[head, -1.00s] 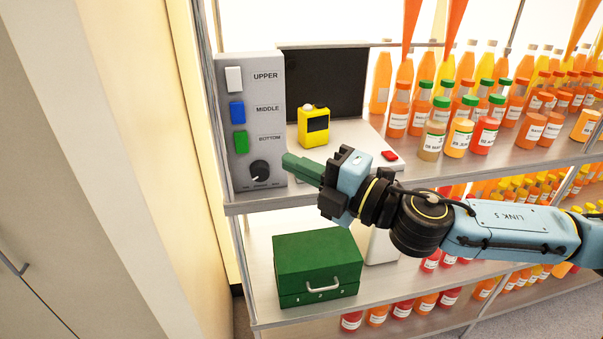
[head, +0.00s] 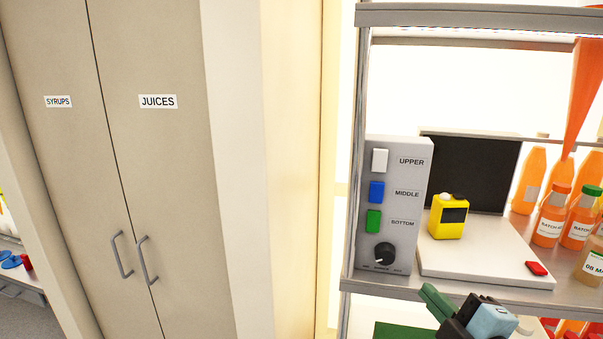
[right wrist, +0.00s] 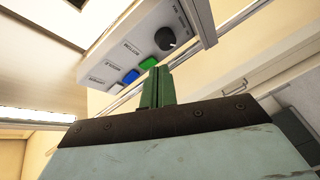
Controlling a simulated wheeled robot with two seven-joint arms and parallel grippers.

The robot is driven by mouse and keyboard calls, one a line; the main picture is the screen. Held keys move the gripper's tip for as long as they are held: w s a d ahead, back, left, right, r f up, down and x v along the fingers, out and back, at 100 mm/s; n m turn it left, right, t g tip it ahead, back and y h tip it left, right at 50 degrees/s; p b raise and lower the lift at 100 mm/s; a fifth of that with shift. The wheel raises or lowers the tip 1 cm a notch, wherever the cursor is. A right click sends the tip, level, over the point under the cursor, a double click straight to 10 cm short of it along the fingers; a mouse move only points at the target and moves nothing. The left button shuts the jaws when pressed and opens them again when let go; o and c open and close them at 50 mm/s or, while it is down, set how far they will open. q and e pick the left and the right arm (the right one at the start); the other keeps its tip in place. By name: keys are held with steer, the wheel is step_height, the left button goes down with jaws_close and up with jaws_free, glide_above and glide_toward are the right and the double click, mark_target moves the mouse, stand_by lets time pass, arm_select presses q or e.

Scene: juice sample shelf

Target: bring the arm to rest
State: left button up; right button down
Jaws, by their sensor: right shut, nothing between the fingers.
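My right gripper (head: 437,301) shows at the bottom edge of the head view, in front of the shelf and below the control panel. Its green fingers are together, with nothing between them. In the right wrist view the shut fingers (right wrist: 157,88) point toward the grey control panel (right wrist: 130,50). That panel (head: 400,235) carries a white, a blue and a green switch and a black knob (head: 384,253). The fingertips look apart from it in the head view. Most of my right arm is out of the picture. My left gripper is not in view.
Juice bottles (head: 580,215) stand at the right. A tall cabinet (head: 165,200) labelled SYRUPS and JUICES fills the left. A green box (head: 400,331) shows partly below.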

steer(key=s+d+f+m+g+h, duration=0.1)
steer(key=s+f+m+g+h, duration=0.2)
steer(key=f, duration=0.4)
steer(key=s+d+f+m+g+h, duration=0.1)
steer(key=s+f+m+g, duration=0.25)
steer(key=f+m, duration=0.25)
steer(key=s+a+f+m+g, duration=0.1)
steer(key=s+f+m+g, duration=0.25)
steer(key=s+f, duration=0.35)
steer(key=s+a+f+m+g, duration=0.15)
steer(key=s+f+g, duration=0.25)
steer(key=s, duration=0.5)
step_height(320, 180, down, 31)
steer(key=s+d+b, duration=0.1)
steer(key=b, duration=0.5)
steer(key=s+d+f+g+b, duration=0.2)
steer(key=s+d+f+b, duration=0.1)
steer(key=s+f, duration=1.3)
step_height(320, 180, down, 3)
steer(key=shift+f+n+b, duration=0.15)
steer(key=shift+n+b, duration=0.25)
steer(key=shift+b, duration=0.35)
